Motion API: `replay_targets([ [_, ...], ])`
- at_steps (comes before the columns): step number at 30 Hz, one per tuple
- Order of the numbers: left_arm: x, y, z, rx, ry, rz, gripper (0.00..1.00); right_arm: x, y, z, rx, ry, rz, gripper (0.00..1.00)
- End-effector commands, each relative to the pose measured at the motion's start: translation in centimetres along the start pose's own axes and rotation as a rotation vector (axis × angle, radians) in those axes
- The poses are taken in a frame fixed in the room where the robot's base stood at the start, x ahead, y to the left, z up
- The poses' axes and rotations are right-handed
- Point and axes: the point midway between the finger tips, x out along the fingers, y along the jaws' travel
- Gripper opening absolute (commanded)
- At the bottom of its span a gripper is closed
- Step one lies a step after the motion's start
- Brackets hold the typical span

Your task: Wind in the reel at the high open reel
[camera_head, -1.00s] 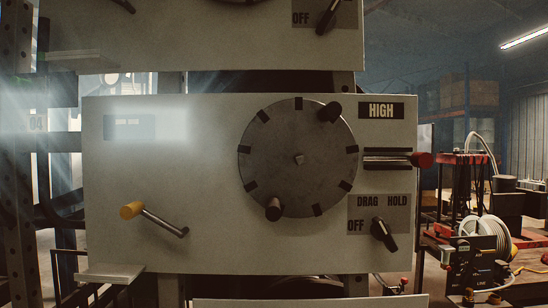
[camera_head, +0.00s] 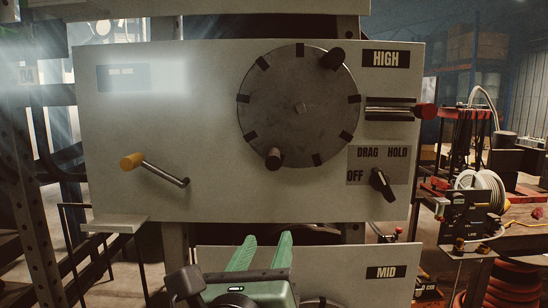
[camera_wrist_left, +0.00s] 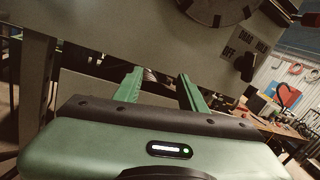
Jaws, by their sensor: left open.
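The reel panel marked HIGH (camera_head: 210,195) fills the middle of the head view. It carries a round grey dial wheel (camera_head: 298,125) with dark marks and two black knobs. A red-tipped lever (camera_head: 425,111) and a black selector (camera_head: 381,183) marked OFF, DRAG and HOLD are at the right. My left gripper (camera_head: 266,240) is open and empty, below the wheel and in front of the panel's lower edge. Its green fingers also show in the left wrist view (camera_wrist_left: 162,85). My right gripper is not seen.
A second panel marked MID (camera_head: 385,285) stands below, partly behind my left gripper. A small ledge (camera_head: 113,224) juts from the lower left of the HIGH panel. At the right are a white coiled hose (camera_head: 482,190) and a bench with red-topped gear.

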Motion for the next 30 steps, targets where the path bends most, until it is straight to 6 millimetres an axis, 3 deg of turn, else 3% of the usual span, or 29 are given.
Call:
replay_targets([
  [1, -0.2, -0.7, 2.3, 0.138, -0.070, -0.006, 0.41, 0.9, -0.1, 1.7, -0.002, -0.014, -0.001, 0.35],
  [3, -0.6, -1.4, 4.4, 0.310, -0.141, 0.002, 0.41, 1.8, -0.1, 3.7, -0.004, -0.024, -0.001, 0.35],
  [9, -1.6, -2.5, 8.5, 0.634, -0.279, 0.051, 0.41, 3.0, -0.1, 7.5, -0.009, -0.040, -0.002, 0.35],
  [16, -0.8, -2.8, 10.0, 0.713, -0.308, 0.074, 0.41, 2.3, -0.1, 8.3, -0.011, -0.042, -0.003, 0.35],
  [24, 3.3, -2.9, 11.5, 0.711, -0.305, 0.073, 0.41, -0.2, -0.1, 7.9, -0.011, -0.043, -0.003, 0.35],
  [30, 5.3, -3.0, 11.9, 0.709, -0.307, 0.071, 0.41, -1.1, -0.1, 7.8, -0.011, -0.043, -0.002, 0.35],
])
